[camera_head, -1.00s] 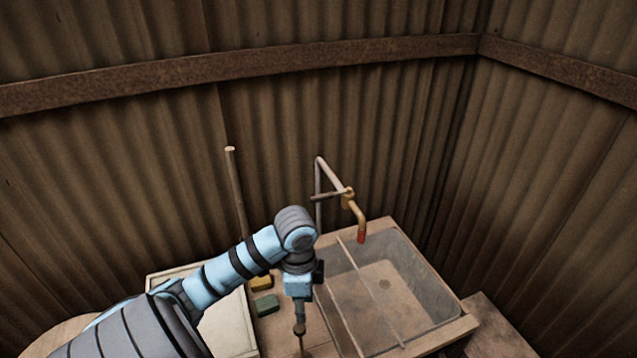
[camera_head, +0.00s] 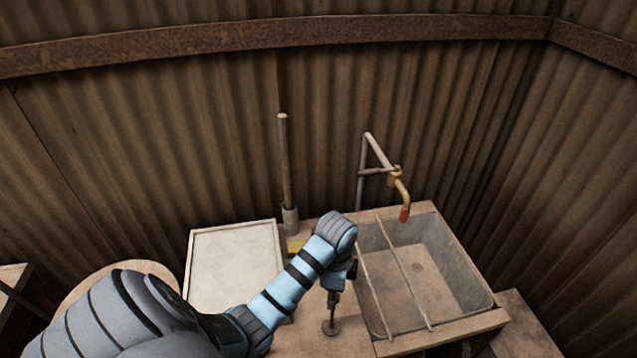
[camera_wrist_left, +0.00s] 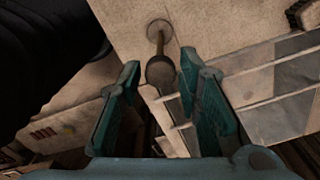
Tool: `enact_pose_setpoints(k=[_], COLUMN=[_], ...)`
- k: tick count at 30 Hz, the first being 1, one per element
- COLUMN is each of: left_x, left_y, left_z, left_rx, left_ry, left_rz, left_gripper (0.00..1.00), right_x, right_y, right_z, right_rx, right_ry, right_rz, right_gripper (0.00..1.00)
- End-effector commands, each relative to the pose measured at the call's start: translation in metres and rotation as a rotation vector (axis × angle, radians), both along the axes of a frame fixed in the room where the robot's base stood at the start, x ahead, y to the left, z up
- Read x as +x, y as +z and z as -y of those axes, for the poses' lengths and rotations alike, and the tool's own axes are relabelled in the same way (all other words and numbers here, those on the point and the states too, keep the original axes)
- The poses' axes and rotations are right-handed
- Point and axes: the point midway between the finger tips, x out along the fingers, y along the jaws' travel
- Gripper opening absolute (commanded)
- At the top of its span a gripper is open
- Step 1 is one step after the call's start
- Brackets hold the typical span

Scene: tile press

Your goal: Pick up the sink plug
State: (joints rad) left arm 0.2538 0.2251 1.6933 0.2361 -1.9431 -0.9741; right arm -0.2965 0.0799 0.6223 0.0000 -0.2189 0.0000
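The sink plug (camera_head: 331,327) stands on the wooden counter left of the sink, with a round flat base, a thin stem and a ball-shaped knob. In the left wrist view its base (camera_wrist_left: 160,30) is at the top and its dark knob (camera_wrist_left: 160,73) lies between the fingers. My left gripper (camera_head: 334,298) is over the plug and pointing down. In the left wrist view the left gripper (camera_wrist_left: 160,62) is open, a teal finger on each side of the knob, with gaps visible. In the head view the knob is hidden by the gripper. My right gripper is not in view.
The sink basin (camera_head: 478,275) is to the right, with two thin rods (camera_head: 405,272) across its left part. A bent tap (camera_head: 403,195) with a red tip hangs over it. A pale framed tray (camera_head: 235,262) is left of my arm. A wooden post (camera_head: 285,165) stands behind.

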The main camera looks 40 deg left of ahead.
Motion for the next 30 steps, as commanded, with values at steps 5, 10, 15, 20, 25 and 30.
enact_pose_setpoints(k=[5,10,15,20,25,30], left_x=[0.004,0.0,-0.003,-0.003,-0.003,-0.003], left_y=[-0.008,-0.042,-0.061,-0.061,-0.061,-0.061], left_z=[0.006,0.001,-0.003,-0.003,-0.003,-0.003], left_rx=[0.001,0.003,0.003,0.002,0.002,0.002], left_ry=[-0.02,-0.007,0.005,0.006,0.006,0.006], left_rz=[-0.003,-0.005,-0.002,0.0,0.0,0.0], left_gripper=[0.32,0.32,0.32,0.32,0.04,0.0], right_x=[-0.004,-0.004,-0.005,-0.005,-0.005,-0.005], right_y=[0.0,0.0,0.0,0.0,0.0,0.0], right_z=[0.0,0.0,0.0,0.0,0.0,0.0], right_rx=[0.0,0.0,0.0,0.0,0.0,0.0], right_ry=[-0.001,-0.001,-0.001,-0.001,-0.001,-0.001], right_rz=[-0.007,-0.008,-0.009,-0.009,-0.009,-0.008], right_gripper=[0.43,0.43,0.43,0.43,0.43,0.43])
